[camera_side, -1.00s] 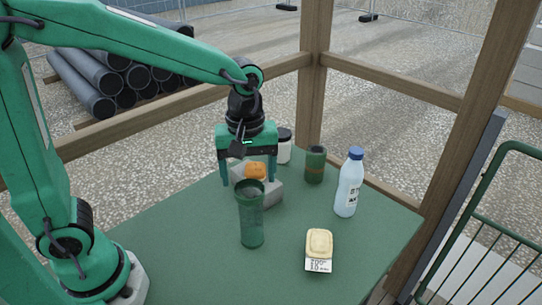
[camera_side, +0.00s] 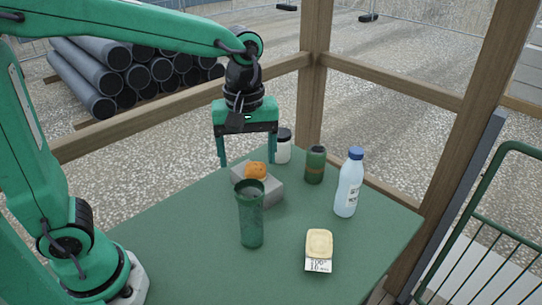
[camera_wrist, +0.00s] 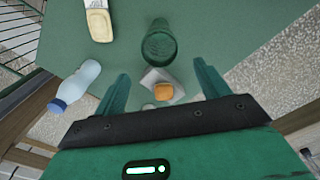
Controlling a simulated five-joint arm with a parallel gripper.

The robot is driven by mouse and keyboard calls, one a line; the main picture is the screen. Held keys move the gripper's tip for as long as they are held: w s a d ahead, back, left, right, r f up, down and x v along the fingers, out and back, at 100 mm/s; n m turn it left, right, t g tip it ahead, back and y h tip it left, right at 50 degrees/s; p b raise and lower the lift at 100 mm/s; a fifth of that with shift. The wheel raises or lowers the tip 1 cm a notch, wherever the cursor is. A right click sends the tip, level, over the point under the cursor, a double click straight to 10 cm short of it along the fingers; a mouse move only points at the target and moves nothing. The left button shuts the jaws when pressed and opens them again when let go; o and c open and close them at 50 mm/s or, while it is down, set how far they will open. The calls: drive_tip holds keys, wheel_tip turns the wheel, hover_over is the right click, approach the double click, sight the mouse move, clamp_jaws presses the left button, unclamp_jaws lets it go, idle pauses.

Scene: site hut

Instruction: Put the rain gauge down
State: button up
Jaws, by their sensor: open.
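A tall dark-green see-through cylinder with a wide open rim (camera_side: 251,222) looks most like the rain gauge. It stands upright on the green table (camera_side: 190,240), in front of a grey block (camera_side: 268,191) in the side view. It also shows at the top middle of the wrist view (camera_wrist: 158,50). A small orange-brown object (camera_side: 255,170) rests on the block. My gripper (camera_side: 248,161) is open and empty, above and behind the block. In the wrist view, the block (camera_wrist: 152,76) and orange object (camera_wrist: 163,92) appear between the open fingers.
A clear bottle with a blue cap (camera_side: 348,185), a dark-green canister (camera_side: 315,166) and a white dark-lidded jar (camera_side: 283,148) stand behind to the right. A pale yellow block with a label (camera_side: 319,243) lies front right. The table's front left is clear.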

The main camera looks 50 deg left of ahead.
drive_tip(key=s+a+r+m+t, duration=0.1)
drive_tip(key=s+a+m+t, duration=0.4)
drive_tip(key=s+a+m, duration=0.4)
drive_tip(key=shift+s+a+r+m+t, duration=0.2)
drive_tip(key=shift+s+a+m+t, duration=0.15)
drive_tip(key=shift+s+m, duration=0.45)
